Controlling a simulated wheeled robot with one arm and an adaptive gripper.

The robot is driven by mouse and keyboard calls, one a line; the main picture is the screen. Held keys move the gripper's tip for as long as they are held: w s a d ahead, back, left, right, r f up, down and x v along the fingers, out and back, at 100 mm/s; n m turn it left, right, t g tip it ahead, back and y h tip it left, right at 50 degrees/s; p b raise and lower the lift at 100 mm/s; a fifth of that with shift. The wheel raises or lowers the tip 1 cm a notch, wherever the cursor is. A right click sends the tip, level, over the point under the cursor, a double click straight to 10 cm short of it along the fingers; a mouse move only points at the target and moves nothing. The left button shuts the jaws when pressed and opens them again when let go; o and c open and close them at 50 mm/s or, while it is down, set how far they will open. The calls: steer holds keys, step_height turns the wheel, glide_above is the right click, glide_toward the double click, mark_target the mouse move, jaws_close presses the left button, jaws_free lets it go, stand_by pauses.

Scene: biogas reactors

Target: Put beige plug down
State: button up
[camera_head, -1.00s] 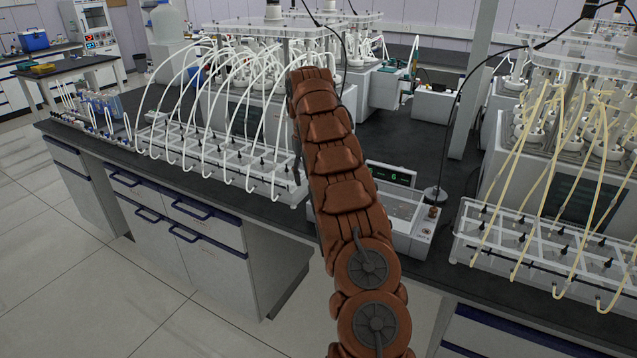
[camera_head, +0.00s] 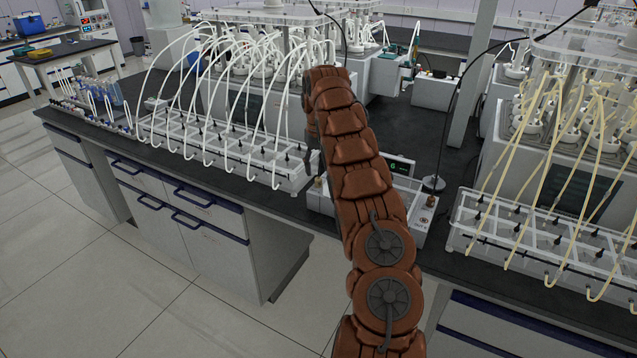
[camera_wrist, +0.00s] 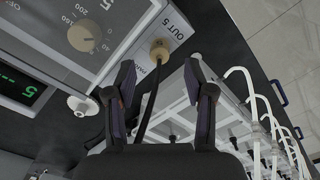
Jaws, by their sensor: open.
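In the wrist view the beige plug (camera_wrist: 160,50) sits at the corner of a grey device (camera_wrist: 125,25), next to the "OUT 5" label. A black cable (camera_wrist: 150,105) runs from near it down between the fingers. My gripper (camera_wrist: 160,78) is open, one finger on each side of the cable, with the plug just beyond the fingertips and apart from them. In the head view my arm covers the gripper and the middle of the device. A small beige piece (camera_head: 318,183) shows left of the arm; I cannot tell if it is the same plug.
The device has a dial (camera_wrist: 81,38) and a green display (camera_wrist: 22,88). A white tube rack (camera_head: 230,150) stands close on the left, another rack (camera_head: 530,240) on the right. Dark bench top (camera_head: 420,130) is bare behind the device.

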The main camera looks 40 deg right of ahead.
mark_target(318, 178)
steer(key=shift+f+p, duration=0.7)
steer(key=shift+f, duration=1.75)
jaws_close()
steer(key=shift+r, duration=0.15)
step_height(318, 178, up, 6)
steer(key=shift+r+b, duration=0.15)
steer(key=shift+b, duration=0.85)
steer(key=shift+r+p, duration=0.65)
steer(key=shift+r, duration=1.1)
steer(key=shift+a, duration=0.1)
